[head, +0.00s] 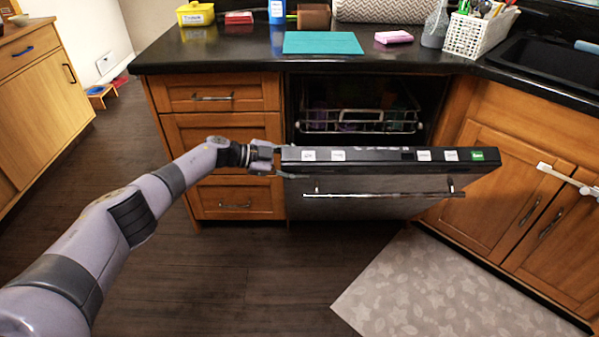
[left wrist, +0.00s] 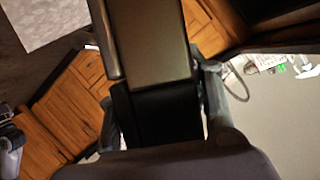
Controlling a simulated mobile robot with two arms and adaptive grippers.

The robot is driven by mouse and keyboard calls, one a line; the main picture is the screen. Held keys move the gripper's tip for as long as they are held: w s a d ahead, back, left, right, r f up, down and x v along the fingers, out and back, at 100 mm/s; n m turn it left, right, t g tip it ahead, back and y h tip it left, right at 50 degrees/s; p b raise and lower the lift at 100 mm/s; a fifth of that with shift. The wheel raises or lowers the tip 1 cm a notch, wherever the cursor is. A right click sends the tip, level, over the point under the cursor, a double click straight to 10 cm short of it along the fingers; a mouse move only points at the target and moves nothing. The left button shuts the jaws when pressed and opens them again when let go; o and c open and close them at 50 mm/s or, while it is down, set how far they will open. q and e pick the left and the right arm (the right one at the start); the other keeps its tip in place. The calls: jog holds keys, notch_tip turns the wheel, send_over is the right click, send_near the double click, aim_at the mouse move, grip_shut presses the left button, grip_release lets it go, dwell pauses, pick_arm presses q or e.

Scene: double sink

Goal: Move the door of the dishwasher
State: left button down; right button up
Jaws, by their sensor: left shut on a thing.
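The dishwasher door (head: 383,197) hangs partly open, tilted out from the counter front. Its black top edge carries white labels and one green label, and a long metal bar handle runs across its front. My left gripper (head: 275,157) is at the left end of the door's top edge and is shut on the door. In the left wrist view, the door (left wrist: 152,45) passes between the fingers of my left gripper (left wrist: 160,105). Above the door, the open dishwasher shows a wire rack (head: 358,121) with dark items behind it.
Wooden drawers (head: 221,98) stand left of the dishwasher and cabinet doors (head: 520,200) stand right. A patterned mat (head: 450,285) lies on the floor at the right. The dark floor before the door is clear. The black counter holds a teal board (head: 322,43) and a white basket (head: 478,35).

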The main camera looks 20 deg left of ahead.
pick_arm(q)
jog(key=shift+w+r, duration=0.15)
jog(key=shift+w, duration=0.1)
jog(key=c, duration=0.8)
grip_release()
jog(key=shift+a, duration=0.1)
jog(key=shift+s+a, duration=0.1)
jog(key=shift+a, duration=0.1)
jog(key=v, duration=1.1)
jog(key=shift+s+a, duration=0.15)
